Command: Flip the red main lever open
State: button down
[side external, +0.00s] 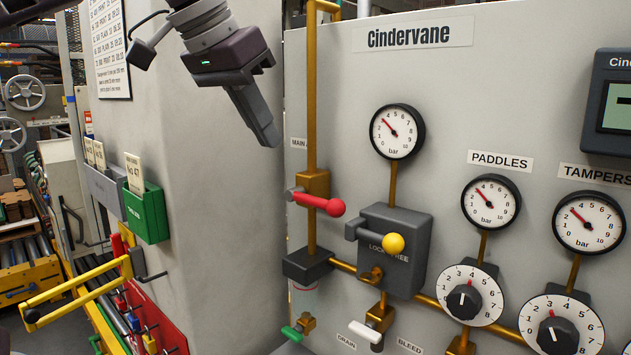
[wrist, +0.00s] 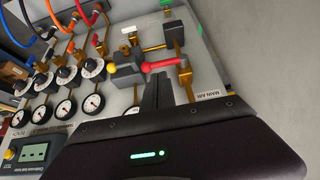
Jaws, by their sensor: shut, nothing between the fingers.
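The red main lever (side external: 320,203) is on the brass vertical pipe under the MAIN AIR label. It lies roughly horizontal, across the pipe, with its round red knob pointing right. In the wrist view the red lever (wrist: 161,65) lies just beyond the fingertips. My gripper (side external: 268,138) is shut and empty, up and to the left of the lever, in front of the panel's left edge and apart from the lever. It also shows in the wrist view (wrist: 157,78), with the dark fingers together.
A grey LOCK/FREE box (side external: 395,260) with a yellow-knobbed handle (side external: 393,243) sits right of the red lever. Green (side external: 292,333) and white (side external: 363,335) small valve handles are below. Gauges (side external: 397,132) and dials (side external: 470,295) fill the panel's right.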

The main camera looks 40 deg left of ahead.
jog(key=w+r, duration=0.2)
jog(key=w, duration=0.1)
jog(key=w+d+r, duration=0.1)
jog(key=shift+w, duration=0.35)
send_over(318, 200)
notch_tip(318, 200, down, 8)
jog(key=shift+s+f, duration=0.15)
jog(key=shift+f, duration=0.9)
jog(key=shift+s+f, duration=0.15)
jog(key=shift+f, duration=0.9)
